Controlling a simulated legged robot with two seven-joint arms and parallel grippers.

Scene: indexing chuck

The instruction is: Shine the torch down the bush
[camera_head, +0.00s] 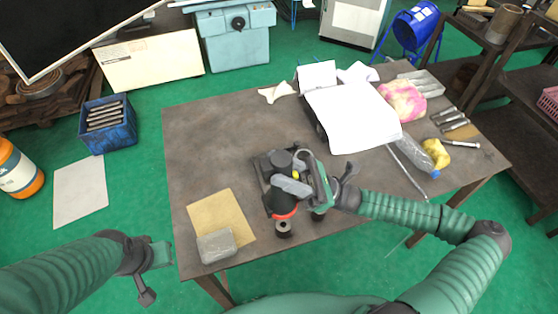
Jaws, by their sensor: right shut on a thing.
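A dark grey and black device with a red-orange ring, seemingly the chuck (283,203), stands near the table's front edge. A small metal cylinder with a dark hole, seemingly the bush (284,228), shows at its near end. My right gripper (318,185) is right beside the chuck and overlaps it in the picture. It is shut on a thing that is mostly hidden. I cannot make out the torch for certain. My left gripper (160,256) is off the table's front left corner, away from the chuck. Its jaw opening cannot be made out.
A tan sheet (216,215) and a grey block (216,246) lie left of the chuck on the table (225,125). White paper (352,115), a pink-yellow cloth (402,100), a clear bottle (424,155) and a yellow cloth (436,153) are at the right. The table's left back is clear.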

